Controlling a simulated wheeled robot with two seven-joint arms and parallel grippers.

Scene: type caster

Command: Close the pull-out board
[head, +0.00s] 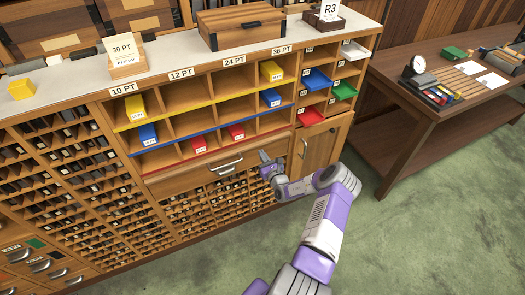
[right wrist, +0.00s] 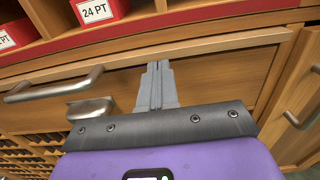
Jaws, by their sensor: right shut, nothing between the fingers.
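The pull-out board (head: 190,179) has a wooden front with a bar handle (head: 226,166), below the pigeonholes of the big cabinet. How far it stands out is hard to tell. In the right wrist view its wooden front (right wrist: 225,76) spans the picture, with the bar handle (right wrist: 52,88) at the left. My right gripper (head: 264,157) is at the right part of this front, right of the handle. Its fingers (right wrist: 155,70) are shut together, empty, and point at the wood. I cannot tell whether they touch it. My left gripper is not in view.
Pigeonholes with coloured boxes (head: 197,142) lie just above the board. Small type compartments (head: 195,205) lie below, and a cupboard door (head: 320,147) is at the right. A side table (head: 415,110) stands further right. Green floor (head: 400,230) is free in front.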

